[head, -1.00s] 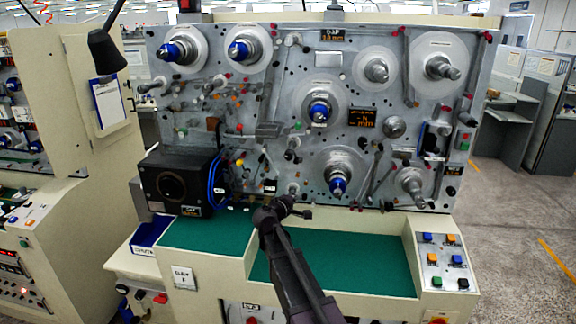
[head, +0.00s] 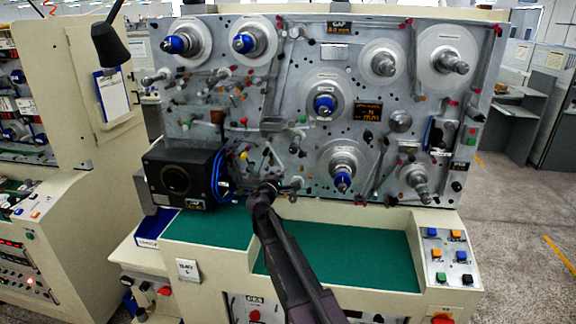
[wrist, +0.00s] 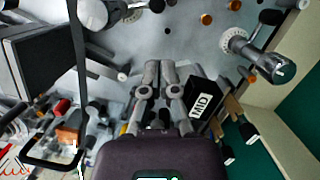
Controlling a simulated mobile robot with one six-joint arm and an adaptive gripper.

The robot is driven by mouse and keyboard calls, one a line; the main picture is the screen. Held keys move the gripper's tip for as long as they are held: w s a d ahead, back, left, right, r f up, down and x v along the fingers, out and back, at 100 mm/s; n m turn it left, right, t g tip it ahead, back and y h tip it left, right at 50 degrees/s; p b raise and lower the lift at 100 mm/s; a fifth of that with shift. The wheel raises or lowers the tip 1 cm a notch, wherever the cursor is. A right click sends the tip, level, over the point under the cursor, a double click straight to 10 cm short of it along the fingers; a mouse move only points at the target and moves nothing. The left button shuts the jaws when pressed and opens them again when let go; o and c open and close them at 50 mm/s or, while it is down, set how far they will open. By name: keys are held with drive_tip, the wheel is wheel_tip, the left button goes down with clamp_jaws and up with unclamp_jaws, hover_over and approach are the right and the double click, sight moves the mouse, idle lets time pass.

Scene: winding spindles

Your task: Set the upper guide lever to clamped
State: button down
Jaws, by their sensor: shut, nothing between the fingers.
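My gripper (head: 278,186) is in front of the lower middle of the grey spindle panel (head: 235,103), just above the green ledge. In the wrist view my gripper (wrist: 160,72) has its fingers together, with nothing seen between them. A black block with a white label (wrist: 201,103) is close to the right of the fingers there. Several small levers and rods show on the panel, including a thin rod (head: 267,160) above my gripper in the head view. I cannot tell which is the upper guide lever or read its position. My arm hides part of the panel's lower edge.
A black box (head: 176,178) with blue cables stands left of my gripper. Spindles project from the panel, one (head: 343,178) to the right of my gripper. The green ledge (head: 350,255) is clear on the right. A button panel (head: 447,258) is at the far right.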

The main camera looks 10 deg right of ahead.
drive_tip(key=x, duration=0.9)
drive_tip(key=shift+w+d+p, duration=0.25)
drive_tip(key=shift+w+p, duration=0.1)
drive_tip(key=shift+d, duration=0.1)
